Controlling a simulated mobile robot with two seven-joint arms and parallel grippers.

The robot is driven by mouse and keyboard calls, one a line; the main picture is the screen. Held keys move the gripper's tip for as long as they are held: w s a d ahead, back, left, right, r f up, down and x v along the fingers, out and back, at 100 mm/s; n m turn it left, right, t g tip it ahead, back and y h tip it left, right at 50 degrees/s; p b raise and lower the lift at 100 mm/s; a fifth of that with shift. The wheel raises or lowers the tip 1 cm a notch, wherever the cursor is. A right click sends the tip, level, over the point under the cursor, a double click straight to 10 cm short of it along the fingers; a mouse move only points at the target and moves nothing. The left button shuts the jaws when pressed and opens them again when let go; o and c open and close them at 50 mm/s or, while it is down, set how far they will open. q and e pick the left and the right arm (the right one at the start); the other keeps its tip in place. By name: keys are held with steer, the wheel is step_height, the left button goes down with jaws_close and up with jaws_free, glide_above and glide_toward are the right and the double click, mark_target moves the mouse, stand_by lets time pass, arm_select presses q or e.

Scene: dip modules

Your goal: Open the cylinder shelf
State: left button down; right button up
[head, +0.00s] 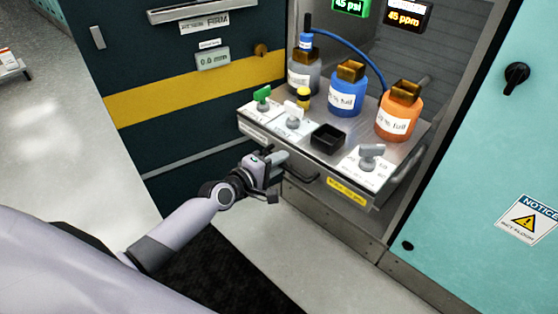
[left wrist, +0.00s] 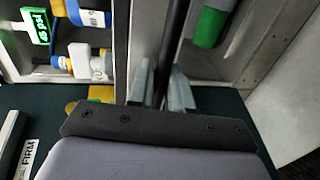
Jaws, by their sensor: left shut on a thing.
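A metal shelf (head: 300,141) juts from the open bay of a cabinet. It carries a grey bottle (head: 304,74), a blue bottle (head: 344,92) and an orange bottle (head: 398,112). A dark bar handle (head: 301,176) runs along its front, below the top edge. My left gripper (head: 281,160) is at the left part of this front. In the left wrist view its two fingers (left wrist: 162,92) are on either side of the dark bar (left wrist: 171,45), shut on it. The exact contact is partly hidden by the gripper body. My right gripper is in neither view.
On the shelf are a green valve (head: 262,94), a white valve (head: 293,110), a grey valve (head: 371,155) and a black square cup (head: 327,138). A dark cabinet (head: 150,60) stands left, a teal door (head: 490,120) right. The floor in front (head: 300,240) is clear.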

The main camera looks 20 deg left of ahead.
arm_select(q)
steer(key=shift+s+a, duration=0.15)
steer(key=shift+s, duration=0.2)
steer(key=c, duration=1.2)
jaws_free()
steer(key=shift+c, duration=0.2)
steer(key=p+v, duration=0.1)
steer(key=v, duration=0.6)
steer(key=shift+p, duration=0.35)
